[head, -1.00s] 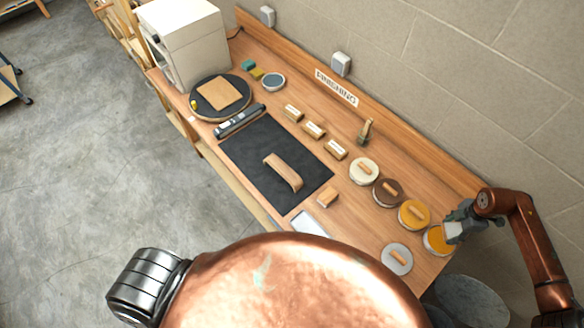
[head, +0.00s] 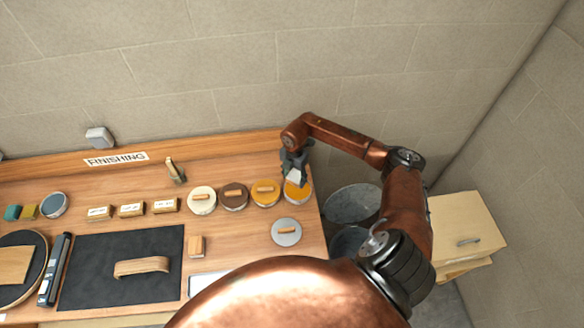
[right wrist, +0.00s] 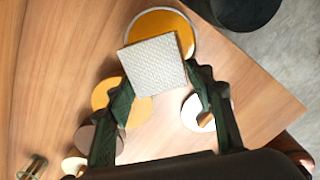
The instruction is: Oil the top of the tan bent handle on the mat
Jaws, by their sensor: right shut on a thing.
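The tan bent handle (head: 142,266) lies on the black mat (head: 108,240) at the lower left of the head view, with nothing on top of it. My right gripper (head: 294,163) is at the far right end of the bench, well away from the handle. It is shut on a pale woven pad (head: 297,177), which also shows between the fingers in the right wrist view (right wrist: 155,62). The pad is over the rightmost amber tin (head: 303,192), covering part of it; I cannot tell whether they touch. My left gripper is out of view.
An amber tin (head: 265,191), a brown tin (head: 234,195) and a cream tin (head: 202,199) stand left of the pad. A grey tin (head: 286,233) stands in front. Labelled blocks (head: 132,210) line the back. Grey bins (head: 351,204) stand beyond the bench's right end.

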